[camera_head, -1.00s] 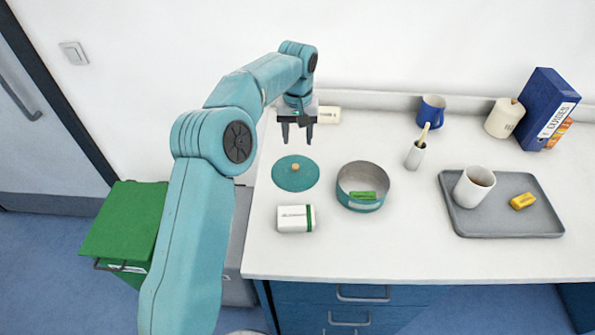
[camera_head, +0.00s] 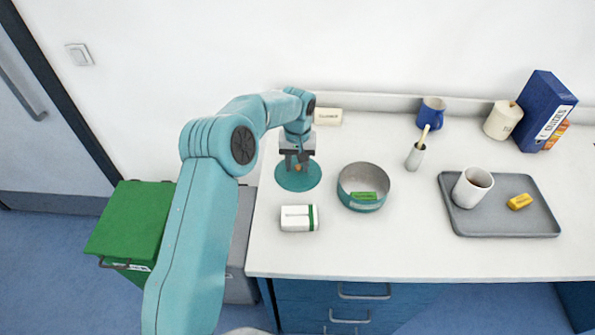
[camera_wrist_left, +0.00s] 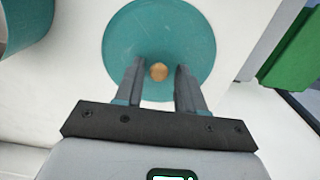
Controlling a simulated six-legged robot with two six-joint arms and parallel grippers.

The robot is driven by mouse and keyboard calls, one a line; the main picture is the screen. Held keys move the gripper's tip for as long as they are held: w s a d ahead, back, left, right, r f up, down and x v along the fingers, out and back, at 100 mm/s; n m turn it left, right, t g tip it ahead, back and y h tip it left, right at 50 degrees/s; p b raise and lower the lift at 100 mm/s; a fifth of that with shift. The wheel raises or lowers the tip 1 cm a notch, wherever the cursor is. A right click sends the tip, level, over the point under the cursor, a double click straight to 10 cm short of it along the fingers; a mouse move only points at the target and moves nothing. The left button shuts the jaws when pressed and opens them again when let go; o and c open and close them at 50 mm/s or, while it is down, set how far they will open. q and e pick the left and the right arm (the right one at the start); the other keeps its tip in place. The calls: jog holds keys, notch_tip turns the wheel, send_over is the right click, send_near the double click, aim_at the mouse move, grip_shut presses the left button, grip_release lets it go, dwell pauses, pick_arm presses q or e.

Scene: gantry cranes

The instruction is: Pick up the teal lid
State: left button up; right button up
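The teal lid (camera_head: 298,181) is a flat round disc with a small wooden knob, lying on the white counter left of the teal pot. In the left wrist view the lid (camera_wrist_left: 185,35) fills the upper middle, and its knob (camera_wrist_left: 158,72) shows between the fingertips. My left gripper (camera_head: 297,165) is just above the lid, fingers pointing down. It is open, with gaps on both sides of the knob in the left wrist view (camera_wrist_left: 158,80). My right gripper is not in view.
A grey tray (camera_head: 510,221) holds a white cup (camera_head: 472,187) and a yellow block (camera_head: 519,202). A brush holder (camera_head: 415,157) and blue mug (camera_head: 431,113) stand behind. A green bin (camera_head: 130,222) is left of the counter.

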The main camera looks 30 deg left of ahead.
pick_arm(q)
jog(key=shift+s+d+r, duration=0.1)
jog(key=shift+d+r, duration=0.05)
grip_shut()
